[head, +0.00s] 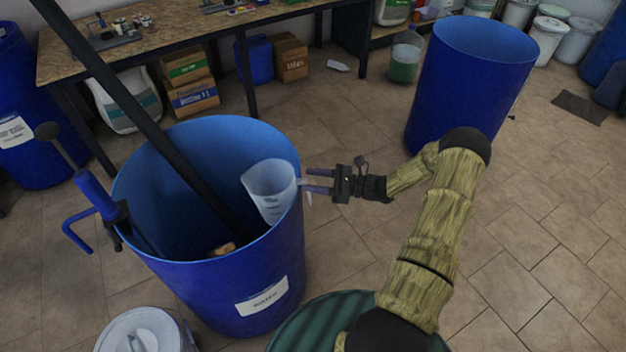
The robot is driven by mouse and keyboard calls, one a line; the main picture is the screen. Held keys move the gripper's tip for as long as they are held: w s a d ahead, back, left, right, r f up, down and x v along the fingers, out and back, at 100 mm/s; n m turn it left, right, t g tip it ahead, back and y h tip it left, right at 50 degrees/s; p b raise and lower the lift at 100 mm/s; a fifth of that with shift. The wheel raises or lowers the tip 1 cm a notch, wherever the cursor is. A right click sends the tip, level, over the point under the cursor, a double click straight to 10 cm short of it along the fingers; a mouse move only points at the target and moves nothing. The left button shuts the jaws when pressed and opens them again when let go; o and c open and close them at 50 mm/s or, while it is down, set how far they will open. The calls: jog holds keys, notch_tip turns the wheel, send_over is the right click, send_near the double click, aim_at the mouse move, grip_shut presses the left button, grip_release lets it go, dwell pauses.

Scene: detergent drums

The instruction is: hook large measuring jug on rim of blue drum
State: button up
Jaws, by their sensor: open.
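A large, translucent white measuring jug (271,190) is at the right inner side of the near blue drum (270,262), its mouth facing up and its body inside the drum. Its handle side is at the drum's right rim, and the handle seems to reach over it, though the contact is too small to tell. The drum is open-topped with a white label on its front. My gripper (318,181) is open just right of the jug and the rim, its two fingers pointing left toward the handle. I cannot tell whether they touch it.
A dark pole (135,110) slants into the near drum. A blue-handled tool (95,197) is on its left rim. A second blue drum (465,90) stands at the back right. A white lidded bucket (140,332) is in front. A workbench (200,30) runs behind.

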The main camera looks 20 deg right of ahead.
jog(key=b+v, duration=0.2)
jog(key=v, duration=1.5)
jog(key=shift+s, duration=0.1)
jog(key=s+a+r+n+g+h+p, duration=0.25)
jog(key=a+r+n+g, duration=0.2)
jog(key=a, duration=0.25)
jog(key=s+a+r+n+g+h+p, duration=0.1)
jog(key=a+r+n+g+h, duration=0.3)
jog(key=a, duration=0.3)
jog(key=s+a+r+n+t+h+p, duration=0.1)
jog(key=s+a+r+n+h+p, duration=0.2)
jog(key=r+n, duration=0.4)
jog(key=s+a+r+n+t+h+p, duration=0.2)
jog(key=s+a+r+n+h+p, duration=0.1)
jog(key=s+a+r+n+h, duration=0.2)
notch_tip(320, 180, up, 4)
jog(key=s+n+h, duration=0.1)
jog(key=n+h, duration=0.1)
jog(key=shift+f+n, duration=0.2)
jog(key=shift+n, duration=0.15)
